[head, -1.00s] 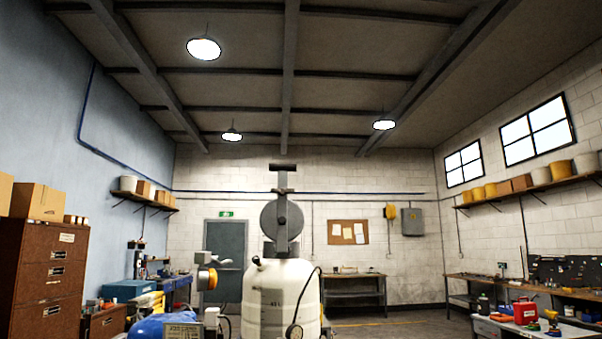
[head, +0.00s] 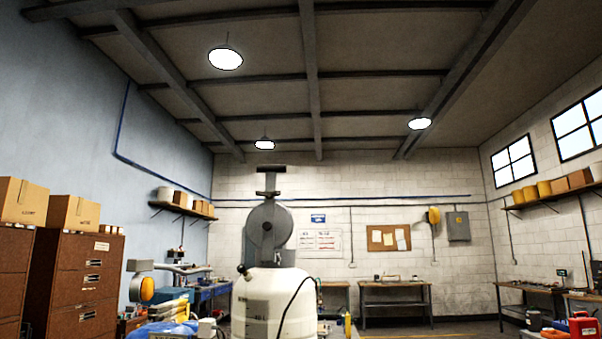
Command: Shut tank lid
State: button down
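The white tank (head: 272,305) stands low in the middle of the head view, its lower part cut off by the frame edge. Its round grey lid (head: 277,222) stands upright above the tank's top, so it is open. A grey bar with a dark T-shaped handle (head: 270,169) runs up across the lid. A black hose or cable (head: 292,305) curves down the tank's right side. The mouth of the tank cannot be seen from this low angle. My gripper is not in view.
An orange and grey fitting (head: 146,289) and a blue rounded part (head: 163,330) are left of the tank. Brown cabinets (head: 75,280) with cardboard boxes stand far left. A workbench (head: 395,300) is at the back wall, and another bench (head: 525,295) is at the right.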

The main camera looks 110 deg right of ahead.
aim_at(269, 224)
jog(key=u, duration=0.2)
jog(key=k, duration=0.6)
jog(key=z, duration=2.2)
jog(key=i, duration=1)
jog(key=z, duration=0.1)
jog(key=k, duration=0.15)
